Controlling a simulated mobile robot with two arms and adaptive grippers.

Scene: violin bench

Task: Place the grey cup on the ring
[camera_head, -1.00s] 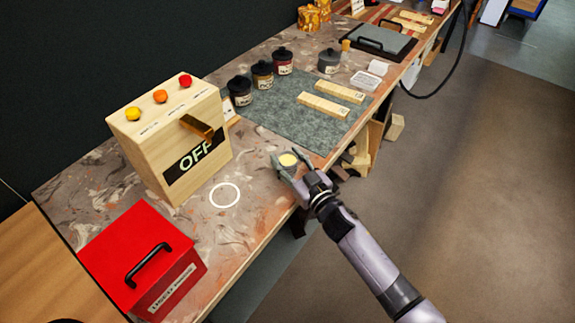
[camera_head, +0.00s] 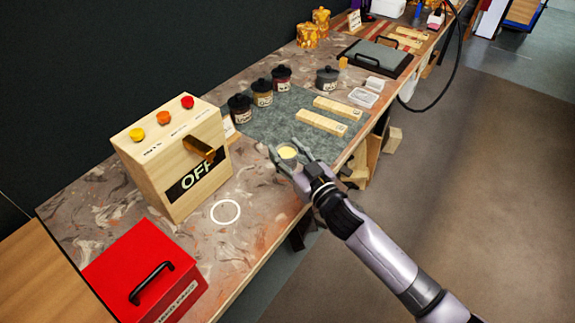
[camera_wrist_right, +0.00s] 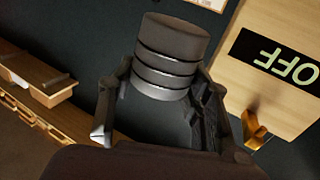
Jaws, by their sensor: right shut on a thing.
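The grey cup (camera_wrist_right: 172,55) is between the fingers of my right gripper (camera_head: 285,154), which is shut on it. The white ring (camera_head: 225,212) lies flat on the marbled bench top, in front of the wooden OFF box, and is empty. My left gripper is not in view.
A wooden box (camera_head: 160,160) with a brass lever and coloured buttons stands left of the ring. A red box (camera_head: 135,265) with a black handle is nearer. Several dark jars (camera_head: 262,92) and wooden blocks (camera_head: 321,122) stand on a grey mat (camera_head: 262,124).

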